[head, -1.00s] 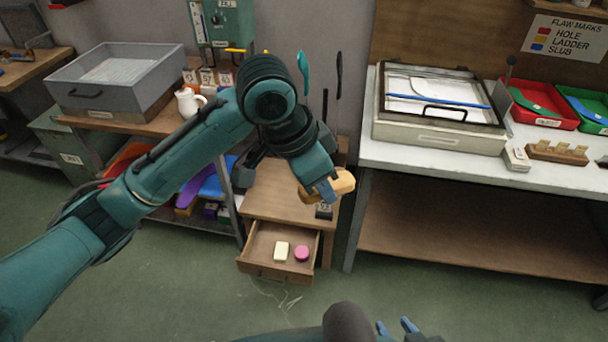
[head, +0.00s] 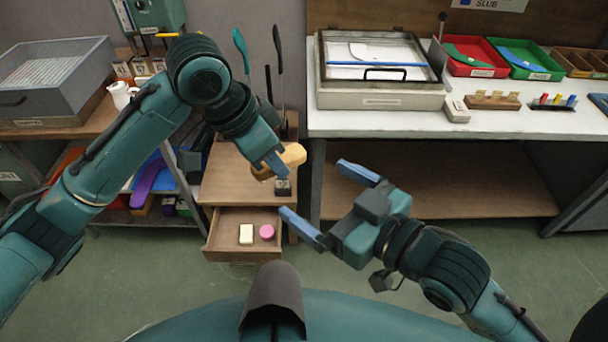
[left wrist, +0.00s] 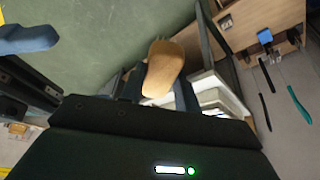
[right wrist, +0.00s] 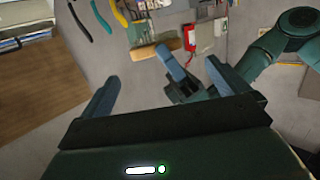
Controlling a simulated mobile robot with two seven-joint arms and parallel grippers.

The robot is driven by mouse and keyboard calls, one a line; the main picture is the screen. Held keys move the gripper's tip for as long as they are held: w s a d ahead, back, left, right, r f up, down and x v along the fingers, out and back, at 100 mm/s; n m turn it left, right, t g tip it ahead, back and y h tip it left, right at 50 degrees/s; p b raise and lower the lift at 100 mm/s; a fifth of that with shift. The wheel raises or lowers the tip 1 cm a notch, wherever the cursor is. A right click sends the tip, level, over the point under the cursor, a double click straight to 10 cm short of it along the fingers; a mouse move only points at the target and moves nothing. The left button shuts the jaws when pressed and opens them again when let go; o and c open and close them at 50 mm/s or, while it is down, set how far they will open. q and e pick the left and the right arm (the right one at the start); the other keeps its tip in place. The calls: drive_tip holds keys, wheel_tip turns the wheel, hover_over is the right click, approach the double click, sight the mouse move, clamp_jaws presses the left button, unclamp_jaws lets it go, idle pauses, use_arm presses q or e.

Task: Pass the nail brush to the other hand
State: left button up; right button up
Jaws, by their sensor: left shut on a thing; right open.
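The nail brush (head: 290,158) has a tan wooden body. My left gripper (head: 276,165) is shut on it and holds it in the air in front of the small wooden cabinet. The brush also shows in the left wrist view (left wrist: 163,68), between the left fingers, and in the right wrist view (right wrist: 152,51). My right gripper (head: 322,200) is open and empty, below and to the right of the brush, its blue fingers spread wide. In the right wrist view, the brush is beyond the open fingers, apart from them. The bristles are not clearly visible.
An open drawer (head: 218,243) below holds a cream block (head: 246,234) and a pink round thing (head: 267,232). The white table (head: 400,122) at right carries a lidded case (head: 380,100) and red and green trays. Open air lies between the grippers.

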drive_tip(key=x, duration=1.1)
drive_tip(key=shift+w+r, duration=0.1)
drive_tip(key=shift+c, duration=0.3)
drive_tip(key=shift+a, duration=0.1)
drive_tip(key=c, duration=0.6)
use_arm(q)
drive_tip(key=o, duration=0.5)
drive_tip(key=shift+w, duration=0.1)
use_arm(e)
drive_tip(key=shift+c, duration=0.8)
use_arm(q)
drive_tip(key=o, duration=0.6)
drive_tip(key=shift+c, duration=0.2)
drive_tip(key=shift+r, duration=0.1)
